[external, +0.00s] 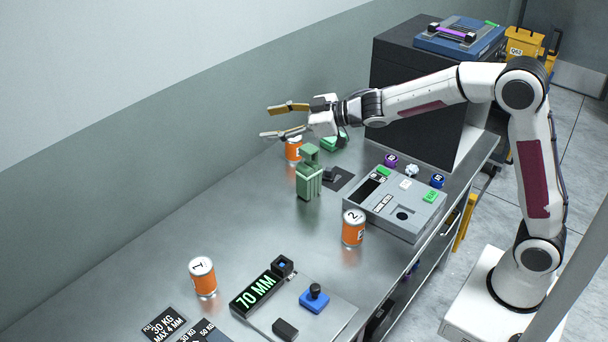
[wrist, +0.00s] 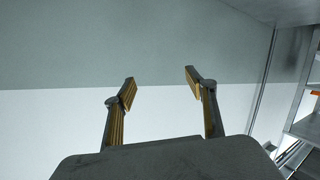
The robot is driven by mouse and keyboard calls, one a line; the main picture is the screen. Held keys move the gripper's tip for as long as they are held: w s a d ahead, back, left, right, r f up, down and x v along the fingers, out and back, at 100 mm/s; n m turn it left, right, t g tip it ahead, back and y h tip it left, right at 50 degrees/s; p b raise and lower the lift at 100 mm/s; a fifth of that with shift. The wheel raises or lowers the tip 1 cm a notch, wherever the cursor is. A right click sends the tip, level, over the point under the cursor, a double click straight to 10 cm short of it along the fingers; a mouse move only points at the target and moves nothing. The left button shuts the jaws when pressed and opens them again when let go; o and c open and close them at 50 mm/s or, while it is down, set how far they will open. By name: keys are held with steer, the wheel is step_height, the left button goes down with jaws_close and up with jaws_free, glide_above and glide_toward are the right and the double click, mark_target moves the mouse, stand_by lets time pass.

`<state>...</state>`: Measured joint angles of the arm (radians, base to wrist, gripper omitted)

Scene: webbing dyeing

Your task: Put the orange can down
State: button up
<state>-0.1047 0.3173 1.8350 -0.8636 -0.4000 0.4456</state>
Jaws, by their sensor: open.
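Three orange cans stand upright on the metal table in the external view. One can (external: 294,149) is at the back, partly hidden by the lower finger of my gripper. Can 2 (external: 353,230) stands beside the grey control box. Can 1 (external: 203,278) stands at the front left. My gripper (external: 275,121) is open and empty, raised above the table and pointing toward the wall. In the wrist view its two fingers (wrist: 160,87) are spread with only the wall between them. No can shows in the wrist view.
A green fixture (external: 309,178) stands near the back can. A grey control box (external: 397,204) with buttons sits at the right. A display (external: 258,295) reading 70 MM and a blue stamp-like item (external: 314,300) are in front. The table's left middle (external: 235,220) is clear.

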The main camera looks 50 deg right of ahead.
steer(key=s+d+r+m+g+h, duration=0.25)
steer(key=s+d+m+h, duration=0.4)
steer(key=s+d, duration=1)
steer(key=s+f+g, duration=0.2)
steer(key=s+f, duration=0.3)
steer(key=s, duration=1)
steer(key=s+a+f+m+g, duration=0.1)
steer(key=s+f+g, duration=0.2)
steer(key=s, duration=1.2)
steer(key=shift+s+a+f, duration=0.15)
steer(key=shift+f, duration=0.8)
steer(key=shift+o, duration=0.5)
steer(key=shift+m+y, duration=0.25)
